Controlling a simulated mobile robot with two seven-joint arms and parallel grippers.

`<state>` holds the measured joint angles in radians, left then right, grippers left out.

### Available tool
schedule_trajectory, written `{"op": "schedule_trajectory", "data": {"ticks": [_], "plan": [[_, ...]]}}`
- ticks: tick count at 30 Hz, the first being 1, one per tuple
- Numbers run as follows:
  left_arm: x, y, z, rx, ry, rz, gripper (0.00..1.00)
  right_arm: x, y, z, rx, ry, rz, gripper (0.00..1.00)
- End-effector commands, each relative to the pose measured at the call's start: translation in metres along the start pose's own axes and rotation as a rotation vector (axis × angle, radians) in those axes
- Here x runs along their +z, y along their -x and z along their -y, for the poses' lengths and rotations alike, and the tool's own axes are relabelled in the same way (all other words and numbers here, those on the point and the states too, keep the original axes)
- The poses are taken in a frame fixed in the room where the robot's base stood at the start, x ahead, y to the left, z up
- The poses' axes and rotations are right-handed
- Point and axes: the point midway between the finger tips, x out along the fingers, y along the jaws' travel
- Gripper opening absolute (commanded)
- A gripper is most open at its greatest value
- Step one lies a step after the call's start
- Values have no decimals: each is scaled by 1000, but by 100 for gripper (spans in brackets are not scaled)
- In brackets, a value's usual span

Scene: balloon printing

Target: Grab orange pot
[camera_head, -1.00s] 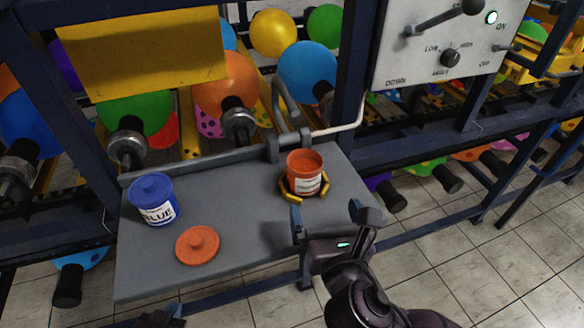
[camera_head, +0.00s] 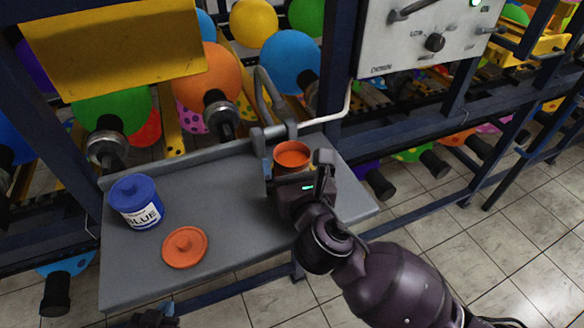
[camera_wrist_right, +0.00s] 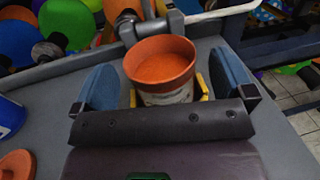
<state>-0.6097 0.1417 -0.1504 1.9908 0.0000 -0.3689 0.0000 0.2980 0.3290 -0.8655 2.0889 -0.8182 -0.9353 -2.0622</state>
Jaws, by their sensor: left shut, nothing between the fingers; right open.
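The orange pot (camera_head: 291,155) stands open and upright at the back right of the grey table (camera_head: 225,240). My right gripper (camera_head: 297,172) is at the pot, its body hiding the pot's lower part in the head view. In the right wrist view the pot (camera_wrist_right: 161,68) stands between the two blue finger pads of my right gripper (camera_wrist_right: 166,90), with a gap at each side. Parts of a yellow holder show by the pot's base. My left gripper (camera_head: 152,317) shows only partly at the bottom edge, shut and empty, away from the pot.
An orange lid (camera_head: 185,248) lies near the front. A bent metal pipe (camera_head: 272,105) rises behind the orange pot. A control box (camera_head: 420,35) hangs at upper right.

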Motion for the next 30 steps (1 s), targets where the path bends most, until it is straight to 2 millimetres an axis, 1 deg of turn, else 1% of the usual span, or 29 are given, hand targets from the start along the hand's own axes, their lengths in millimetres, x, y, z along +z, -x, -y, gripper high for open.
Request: {"op": "schedule_trajectory", "data": {"ticks": [1,3,6,14,17,25,30], "plan": [[1,-1,0,0,0,0,0,-1,-7,-1,-1,0,0,100],[1,-2,0,1,-1,-1,0,-1,-15,0,-1,0,0,100],[0,-4,0,1,-1,-4,0,-1,-22,0,-1,0,-2,100],[-3,-5,-1,2,-2,-9,0,-1,-24,0,-1,0,-1,100],[-3,-5,-1,2,-2,-10,0,-1,-24,0,-1,0,-1,86],[-3,-5,0,2,-2,-9,0,-1,-24,0,-1,0,-2,45],[-2,-4,0,1,-2,-6,0,0,-24,0,-1,0,0,44]]}}
